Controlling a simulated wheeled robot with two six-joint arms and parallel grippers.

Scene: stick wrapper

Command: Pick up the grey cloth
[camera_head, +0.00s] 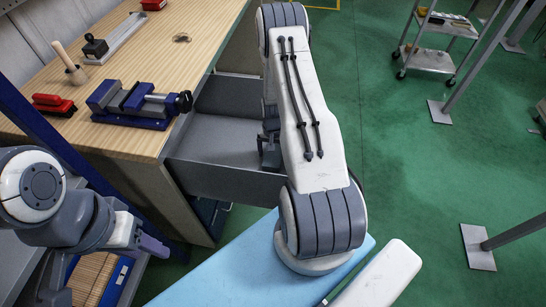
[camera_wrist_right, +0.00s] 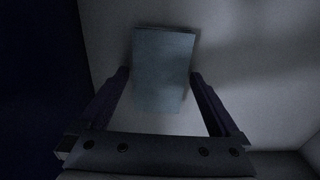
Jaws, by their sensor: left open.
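The grey cloth (camera_wrist_right: 163,52) shows in the right wrist view as a flat, grey-blue rectangle on a pale surface. My right gripper (camera_wrist_right: 158,75) is open, with its two fingers apart on either side of the cloth's near part. I cannot tell how far above the cloth the fingertips are. In the head view my right arm reaches over the open grey drawer (camera_head: 225,180), and its gripper is mostly hidden by the arm. The cloth cannot be seen there. My left gripper (camera_head: 150,240) is open and empty at the lower left, away from the drawer.
The wooden workbench (camera_head: 60,85) holds a blue vise (camera_head: 135,103), a red brush (camera_head: 53,104) and a wooden-handled tool (camera_head: 68,62). Drawer walls surround my right gripper.

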